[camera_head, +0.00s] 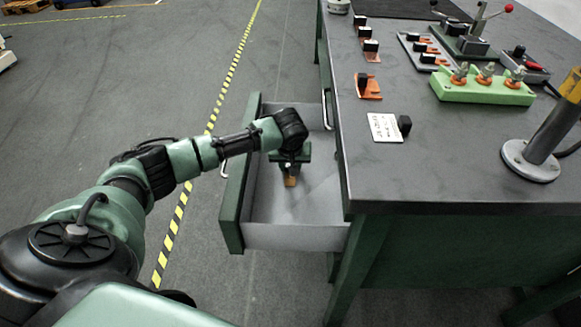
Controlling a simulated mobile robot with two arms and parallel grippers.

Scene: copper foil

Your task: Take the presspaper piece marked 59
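My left arm reaches in from the left over the open drawer (292,235) of the green workbench. My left gripper (290,175) points down inside the drawer. A small tan-brown piece (290,181) shows at its fingertips; I cannot read any mark on it. I cannot tell whether the fingers are closed on it or only above it. The rest of the drawer floor that shows is bare and grey-white. No number 59 is readable anywhere. My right gripper is not in view.
The grey benchtop (450,185) holds a white printed card (382,127) with a black block (404,124), orange pieces with black blocks (368,88), a green holder (482,88) and a round-based post (531,160). Another drawer handle (327,108) lies behind. The floor left is open.

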